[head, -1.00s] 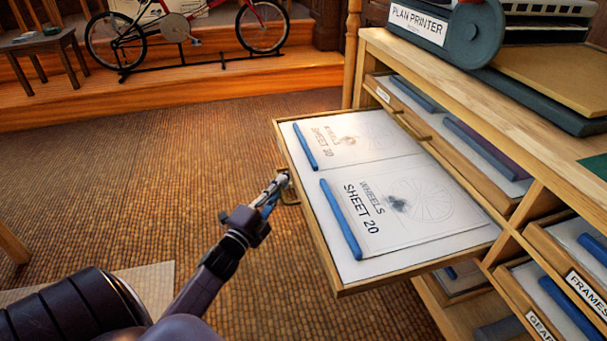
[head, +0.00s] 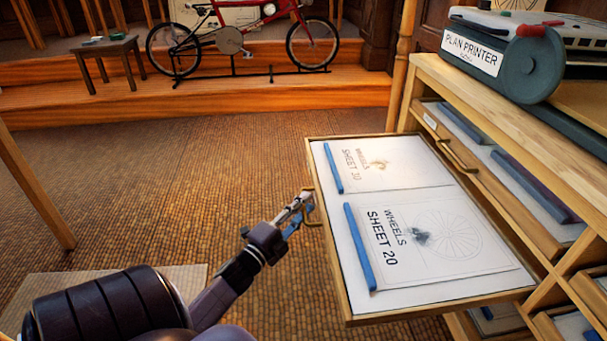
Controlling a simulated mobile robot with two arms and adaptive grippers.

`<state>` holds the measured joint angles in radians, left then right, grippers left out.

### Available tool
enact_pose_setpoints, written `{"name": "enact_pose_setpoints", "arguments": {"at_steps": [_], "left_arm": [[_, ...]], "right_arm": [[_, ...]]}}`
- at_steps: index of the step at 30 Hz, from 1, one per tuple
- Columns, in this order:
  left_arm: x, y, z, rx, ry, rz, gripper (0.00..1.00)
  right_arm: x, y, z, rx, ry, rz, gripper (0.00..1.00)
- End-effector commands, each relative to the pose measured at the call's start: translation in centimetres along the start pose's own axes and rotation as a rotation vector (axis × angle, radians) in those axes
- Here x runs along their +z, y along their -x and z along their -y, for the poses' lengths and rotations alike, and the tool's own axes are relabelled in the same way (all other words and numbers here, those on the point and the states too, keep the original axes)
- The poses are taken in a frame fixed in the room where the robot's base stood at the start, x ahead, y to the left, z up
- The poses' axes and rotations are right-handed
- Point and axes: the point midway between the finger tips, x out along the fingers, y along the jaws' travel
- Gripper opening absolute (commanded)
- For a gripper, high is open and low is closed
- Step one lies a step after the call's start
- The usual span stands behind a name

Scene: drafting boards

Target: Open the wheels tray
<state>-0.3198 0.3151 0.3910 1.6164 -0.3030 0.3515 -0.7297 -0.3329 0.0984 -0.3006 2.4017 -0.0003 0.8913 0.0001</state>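The wheels tray (head: 343,283) is a shallow wooden drawer pulled far out of the cabinet at the right. Two paper sheets lie in it; the near sheet (head: 440,240) reads WHEELS SHEET 20 and the far sheet (head: 400,164) has similar lettering. A blue strip lies along the left edge of each. The tray's handle (head: 314,217) is on its left-hand front edge. My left gripper (head: 306,201) is at this handle, its fingers close together and seemingly closed on it; the fingertips are small in view. My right gripper is out of view.
The wooden cabinet (head: 480,98) holds other trays, with one partly visible above the wheels tray (head: 487,155). A plan printer (head: 510,60) stands on top. The carpet left of the tray is open. A red bicycle (head: 240,35) and small table (head: 108,50) stand on a step behind.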

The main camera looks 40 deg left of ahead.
Motion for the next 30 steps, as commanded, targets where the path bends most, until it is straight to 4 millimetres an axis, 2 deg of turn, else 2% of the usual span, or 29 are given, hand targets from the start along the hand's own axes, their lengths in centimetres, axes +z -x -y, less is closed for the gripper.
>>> {"name": "enact_pose_setpoints", "arguments": {"at_steps": [7, 11, 24, 30], "left_arm": [[0.0, 0.0, 0.1, -0.002, 0.0, 0.001, 0.25], [0.1, 1.0, 0.1, -0.001, 0.0, 0.001, 0.25], [0.1, 9.7, -0.1, 0.002, 0.0, 0.002, 0.25], [0.0, 11.7, 0.0, 0.0, 0.0, 0.001, 0.25]], "right_arm": [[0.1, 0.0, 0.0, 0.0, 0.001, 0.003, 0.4], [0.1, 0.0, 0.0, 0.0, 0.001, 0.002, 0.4], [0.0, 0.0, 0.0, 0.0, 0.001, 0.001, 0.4], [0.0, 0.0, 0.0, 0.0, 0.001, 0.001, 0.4]]}}
